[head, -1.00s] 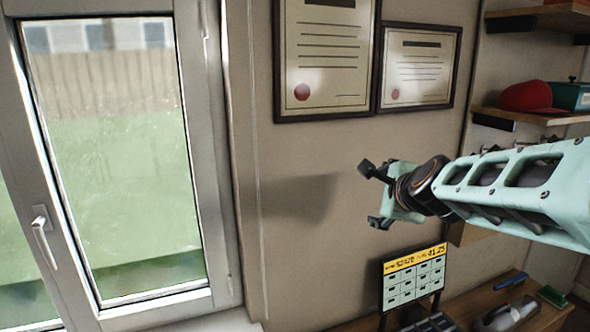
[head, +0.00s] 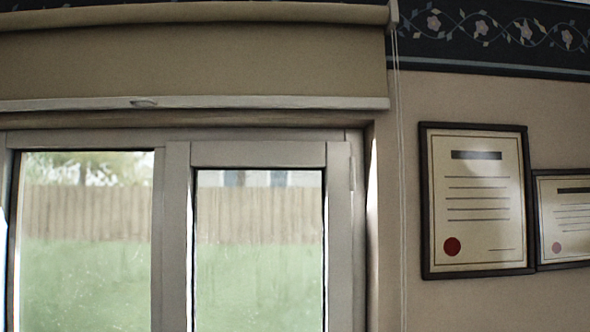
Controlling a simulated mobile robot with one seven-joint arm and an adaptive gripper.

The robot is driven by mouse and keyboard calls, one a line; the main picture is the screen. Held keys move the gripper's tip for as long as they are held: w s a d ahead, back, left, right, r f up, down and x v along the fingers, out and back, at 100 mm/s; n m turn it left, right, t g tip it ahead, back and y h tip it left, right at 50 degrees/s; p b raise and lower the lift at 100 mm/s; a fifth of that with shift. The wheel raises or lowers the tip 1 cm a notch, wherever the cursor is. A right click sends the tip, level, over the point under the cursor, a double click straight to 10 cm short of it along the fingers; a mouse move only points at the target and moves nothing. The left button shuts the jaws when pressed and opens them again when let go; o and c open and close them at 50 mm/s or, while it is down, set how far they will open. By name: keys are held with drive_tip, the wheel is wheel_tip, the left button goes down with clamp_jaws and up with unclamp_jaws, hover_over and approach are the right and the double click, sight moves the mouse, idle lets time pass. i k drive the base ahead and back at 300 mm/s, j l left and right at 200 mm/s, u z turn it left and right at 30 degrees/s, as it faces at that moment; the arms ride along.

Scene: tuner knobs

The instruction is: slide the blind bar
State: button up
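The blind bar (head: 250,103) is a pale horizontal strip along the lower edge of a tan roller blind (head: 200,62), above the window in the head view. A small pull tab (head: 144,103) sits on the bar left of its middle. The blind is mostly rolled up, and the bar hangs just above the window frame's top. The roller (head: 200,18) runs along the top of the view. A thin cord (head: 401,180) hangs down from the roller's right end. My gripper is outside the view.
The window (head: 175,220) has two panes showing a fence and grass. Two framed certificates (head: 478,205) (head: 565,222) hang on the wall to the right. A dark floral border (head: 490,35) runs along the wall's top. No obstacle shows in front of the blind.

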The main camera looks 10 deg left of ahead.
sight(219, 64)
drive_tip(key=u, duration=1.65)
drive_tip(key=z, duration=0.15)
